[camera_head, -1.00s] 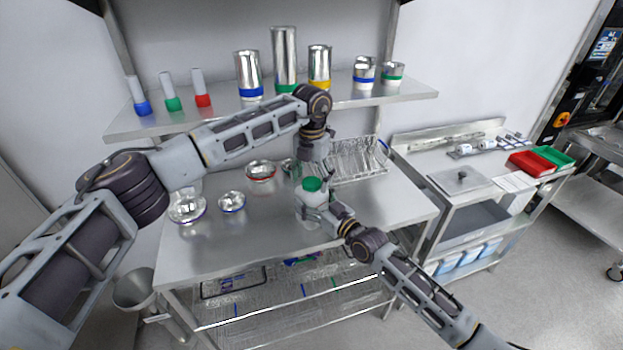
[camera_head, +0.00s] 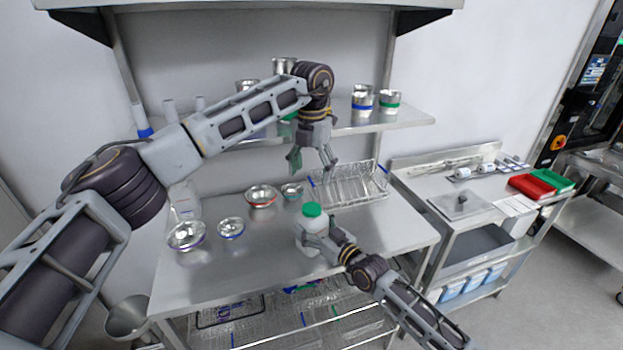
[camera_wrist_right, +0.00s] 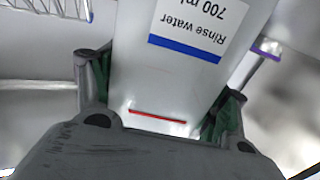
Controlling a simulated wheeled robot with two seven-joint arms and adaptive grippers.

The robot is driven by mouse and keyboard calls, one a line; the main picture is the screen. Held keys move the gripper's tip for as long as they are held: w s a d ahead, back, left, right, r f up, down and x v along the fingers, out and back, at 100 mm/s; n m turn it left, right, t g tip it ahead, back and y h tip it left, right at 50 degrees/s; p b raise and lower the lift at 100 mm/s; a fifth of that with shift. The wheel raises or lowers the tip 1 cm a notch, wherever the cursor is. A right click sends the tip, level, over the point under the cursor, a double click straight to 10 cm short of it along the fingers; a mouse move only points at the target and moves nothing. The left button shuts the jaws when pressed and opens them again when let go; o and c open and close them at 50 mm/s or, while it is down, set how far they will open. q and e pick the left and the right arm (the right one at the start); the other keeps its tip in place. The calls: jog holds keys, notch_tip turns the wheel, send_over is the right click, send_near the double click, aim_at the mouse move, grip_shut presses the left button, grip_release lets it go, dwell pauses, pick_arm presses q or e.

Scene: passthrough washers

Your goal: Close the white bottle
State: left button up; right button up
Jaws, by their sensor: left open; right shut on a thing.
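The white bottle (camera_head: 309,232) stands near the middle of the metal table with a green cap (camera_head: 312,210) on its mouth. I cannot tell how tightly the cap sits. My right gripper (camera_head: 308,239) is shut around the bottle's body from the front right. In the right wrist view the bottle (camera_wrist_right: 190,75), labelled "Rinse water 700 ml", is between the two fingers (camera_wrist_right: 158,112); its cap is out of that view. My left gripper (camera_head: 313,165) is open and empty, pointing down above the cap and apart from it.
Several metal bowls, including one with a red rim (camera_head: 261,196), stand left of the bottle. A wire rack (camera_head: 350,190) is behind it to the right. A shelf (camera_head: 405,123) with metal containers is behind my left arm. The table's front right is clear.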

dwell(0.3)
jog(key=o, duration=2.1)
jog(key=shift+c, duration=0.2)
jog(key=shift+s+d, duration=0.1)
jog(key=shift+s, duration=0.05)
jog(key=v, duration=1.1)
jog(key=shift+s+d, duration=0.2)
jog(key=shift+d, duration=0.05)
jog(key=shift+s+d, duration=0.1)
jog(key=shift+s, duration=0.05)
